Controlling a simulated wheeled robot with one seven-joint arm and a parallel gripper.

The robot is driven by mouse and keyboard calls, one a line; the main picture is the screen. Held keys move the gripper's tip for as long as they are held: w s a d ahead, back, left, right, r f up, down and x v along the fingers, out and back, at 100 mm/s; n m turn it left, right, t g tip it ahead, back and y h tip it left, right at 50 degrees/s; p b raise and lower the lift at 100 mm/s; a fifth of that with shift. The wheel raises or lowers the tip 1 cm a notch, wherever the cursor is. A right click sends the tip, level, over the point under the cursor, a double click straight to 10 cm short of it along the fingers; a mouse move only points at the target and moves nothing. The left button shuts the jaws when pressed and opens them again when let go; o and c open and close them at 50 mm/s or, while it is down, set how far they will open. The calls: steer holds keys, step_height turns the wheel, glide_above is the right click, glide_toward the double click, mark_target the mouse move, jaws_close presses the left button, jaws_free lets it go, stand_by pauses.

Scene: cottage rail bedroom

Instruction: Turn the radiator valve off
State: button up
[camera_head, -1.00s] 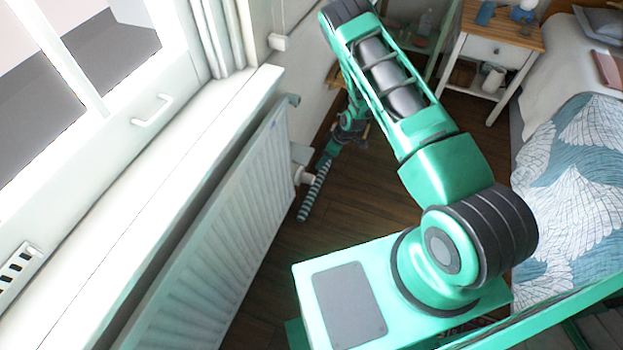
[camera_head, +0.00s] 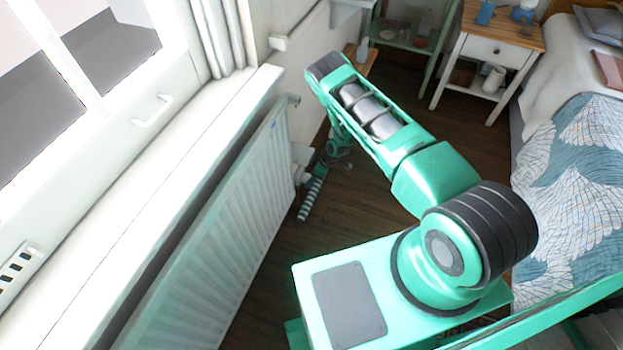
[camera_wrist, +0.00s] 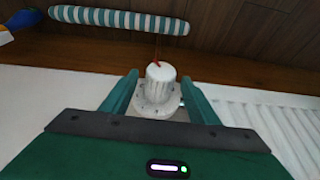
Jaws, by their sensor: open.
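The radiator valve is a white ribbed knob (camera_wrist: 160,72) on a pale round base, with a red mark at its tip, in the middle of the wrist view. My gripper (camera_wrist: 160,90) is open, with one green finger on each side of the valve. I cannot tell whether either finger touches it. In the head view the valve (camera_head: 302,175) shows small at the far end of the white radiator (camera_head: 215,235).
A striped teal and white roll (camera_wrist: 120,18) lies on the wood floor just beyond the valve; it also shows in the head view (camera_head: 311,198). The window sill (camera_head: 150,180) runs above the radiator. A nightstand (camera_head: 495,50) and bed (camera_head: 575,190) stand at right.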

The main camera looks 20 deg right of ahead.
steer(key=shift+w+a+f, duration=0.1)
steer(key=shift+a+f, duration=0.05)
steer(key=shift+f, duration=0.3)
steer(key=c, duration=1)
steer(key=shift+c, duration=0.2)
